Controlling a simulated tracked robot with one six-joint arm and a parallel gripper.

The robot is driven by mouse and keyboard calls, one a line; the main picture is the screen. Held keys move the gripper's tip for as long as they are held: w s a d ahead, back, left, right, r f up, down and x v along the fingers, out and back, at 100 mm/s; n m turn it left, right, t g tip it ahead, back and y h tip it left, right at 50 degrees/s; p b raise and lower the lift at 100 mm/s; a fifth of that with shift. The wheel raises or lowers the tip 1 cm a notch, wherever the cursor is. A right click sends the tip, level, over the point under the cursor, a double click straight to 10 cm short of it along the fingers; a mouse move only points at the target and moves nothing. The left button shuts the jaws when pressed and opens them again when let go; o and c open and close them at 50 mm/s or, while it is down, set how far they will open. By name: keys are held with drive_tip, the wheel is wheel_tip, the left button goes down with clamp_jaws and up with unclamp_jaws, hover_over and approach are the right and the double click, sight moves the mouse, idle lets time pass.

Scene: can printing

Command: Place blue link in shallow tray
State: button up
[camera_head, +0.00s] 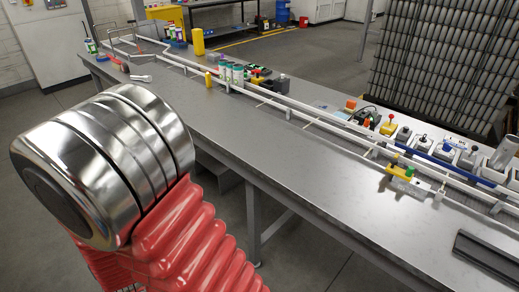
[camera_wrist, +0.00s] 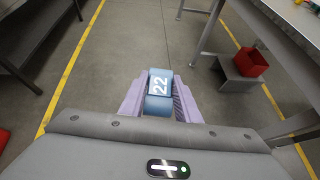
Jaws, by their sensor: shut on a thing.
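My gripper (camera_wrist: 159,94) shows in the wrist view, its two pale lilac fingers shut on the blue link (camera_wrist: 158,104). The link is a small blue block with a white "22" on its upper face. It is held over open floor, clear of any surface. In the head view my gripper and the link are out of sight; only my chrome and red arm shows. I cannot pick out the shallow tray for certain. A dark, low, long piece (camera_head: 488,256) lies at the near right edge of the bench in the head view.
A long steel bench (camera_head: 300,165) carries white rails, bottles, a yellow cylinder (camera_head: 198,42) and several small devices. Its front middle is bare. In the wrist view, a red bin (camera_wrist: 251,63) sits on a grey step (camera_wrist: 237,85) beside table legs at right. Open floor lies ahead.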

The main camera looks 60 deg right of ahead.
drive_tip(key=shift+d, duration=0.25)
drive_tip(key=s+d+r+m+g+h, duration=0.2)
drive_tip(key=d+m, duration=0.1)
drive_tip(key=d, duration=0.8)
drive_tip(key=s+d+r+m+g+h, duration=0.2)
drive_tip(key=s+d+m+h, duration=0.1)
drive_tip(key=d, duration=0.9)
drive_tip(key=s+d+r+m+g+h, duration=0.1)
drive_tip(key=s+d+r+m+h, duration=0.1)
drive_tip(key=d, duration=0.9)
drive_tip(key=s+d+r+m+g, duration=0.3)
drive_tip(key=s+d+m+g, duration=0.1)
drive_tip(key=s+d, duration=0.8)
drive_tip(key=s+d+r+m+g+h, duration=0.1)
drive_tip(key=s+d+r+m+g, duration=0.3)
drive_tip(key=s+d, duration=0.7)
drive_tip(key=s, duration=0.4)
drive_tip(key=shift+s+d+r+m+g+h, duration=0.15)
drive_tip(key=shift+s+d+m+g+h, duration=0.15)
drive_tip(key=shift+s+d+g, duration=0.1)
drive_tip(key=shift+f, duration=3.15)
